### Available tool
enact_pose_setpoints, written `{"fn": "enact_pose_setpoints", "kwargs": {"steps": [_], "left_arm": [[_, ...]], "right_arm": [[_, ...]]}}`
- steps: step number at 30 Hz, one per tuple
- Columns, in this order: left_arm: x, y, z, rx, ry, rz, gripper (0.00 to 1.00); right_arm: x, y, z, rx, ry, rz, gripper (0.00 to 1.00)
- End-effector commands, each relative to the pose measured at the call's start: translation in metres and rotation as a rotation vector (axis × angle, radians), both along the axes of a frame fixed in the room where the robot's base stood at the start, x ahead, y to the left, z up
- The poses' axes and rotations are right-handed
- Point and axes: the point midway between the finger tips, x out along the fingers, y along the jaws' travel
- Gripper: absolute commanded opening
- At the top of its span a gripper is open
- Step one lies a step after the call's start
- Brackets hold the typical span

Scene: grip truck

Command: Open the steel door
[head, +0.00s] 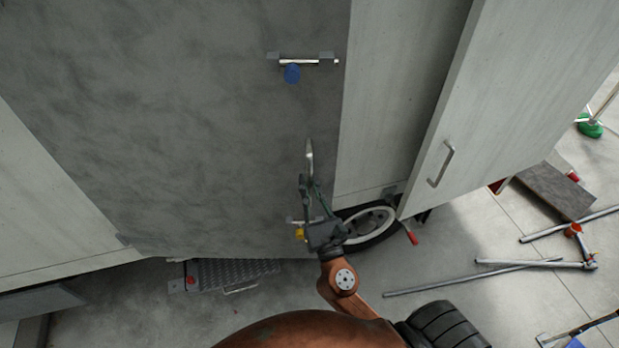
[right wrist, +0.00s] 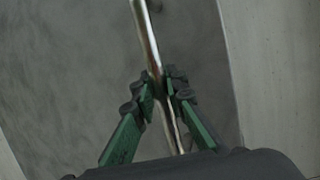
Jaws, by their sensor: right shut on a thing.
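The steel door (head: 200,120) is a large mottled grey panel on the truck's side, filling the left and middle of the head view. Its metal handle (head: 309,150) stands out near its right edge; in the right wrist view the handle (right wrist: 147,40) is a shiny bar running down between the fingers. My right gripper (head: 312,190) is shut on the handle, and its green fingers (right wrist: 160,98) close on both sides of the bar. The bar's lower end is partly hidden by the gripper. My left gripper is not in view.
A pale panel with a handle (head: 440,164) stands out at the right. A wheel (head: 370,224) and a metal step (head: 235,274) are below. Metal pipes (head: 475,277) lie on the floor at right.

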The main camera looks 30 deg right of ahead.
Motion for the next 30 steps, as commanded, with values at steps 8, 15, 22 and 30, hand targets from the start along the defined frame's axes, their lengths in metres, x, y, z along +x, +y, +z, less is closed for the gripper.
{"fn": "enact_pose_setpoints", "kwargs": {"steps": [8, 15, 22, 30], "left_arm": [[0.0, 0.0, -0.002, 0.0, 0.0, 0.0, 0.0], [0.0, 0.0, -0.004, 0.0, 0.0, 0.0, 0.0], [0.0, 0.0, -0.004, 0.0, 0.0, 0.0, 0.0], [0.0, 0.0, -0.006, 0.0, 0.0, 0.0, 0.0]], "right_arm": [[-0.022, 0.017, -0.001, 0.001, 0.002, 0.004, 0.0], [-0.036, 0.027, -0.001, 0.001, 0.001, 0.004, 0.0], [-0.037, 0.027, 0.0, 0.0, 0.0, 0.004, 0.0], [-0.046, 0.035, -0.002, 0.001, 0.003, 0.003, 0.0]]}}
